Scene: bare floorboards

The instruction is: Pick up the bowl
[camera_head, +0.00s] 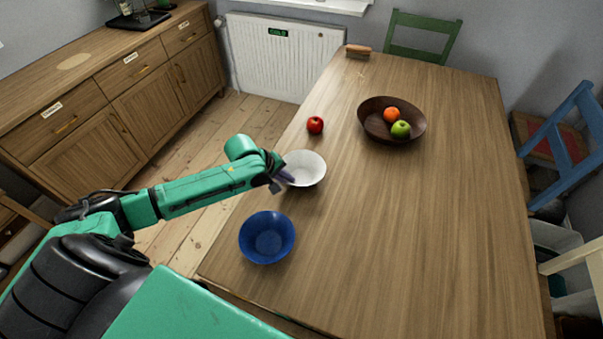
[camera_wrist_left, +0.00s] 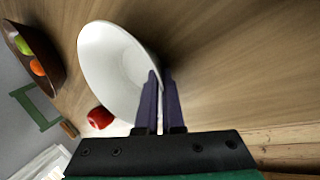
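A white bowl (camera_head: 308,165) is near the left edge of the wooden table, behind a blue bowl (camera_head: 267,237) that stands upright on the table. My left gripper (camera_head: 283,180) is at the white bowl's near left rim. In the left wrist view the white bowl (camera_wrist_left: 112,65) fills the upper middle. The two purple fingers of my left gripper (camera_wrist_left: 160,90) are close together, with the bowl's rim between them, one inside and one outside. Whether the white bowl touches the table I cannot tell. My right gripper is not in view.
A red apple (camera_head: 315,125) lies behind the white bowl. A brown bowl (camera_head: 374,131) holds an orange (camera_head: 391,115) and a green apple (camera_head: 401,130). A brown item (camera_head: 358,49) lies at the table's far end. The table's right and front parts are clear.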

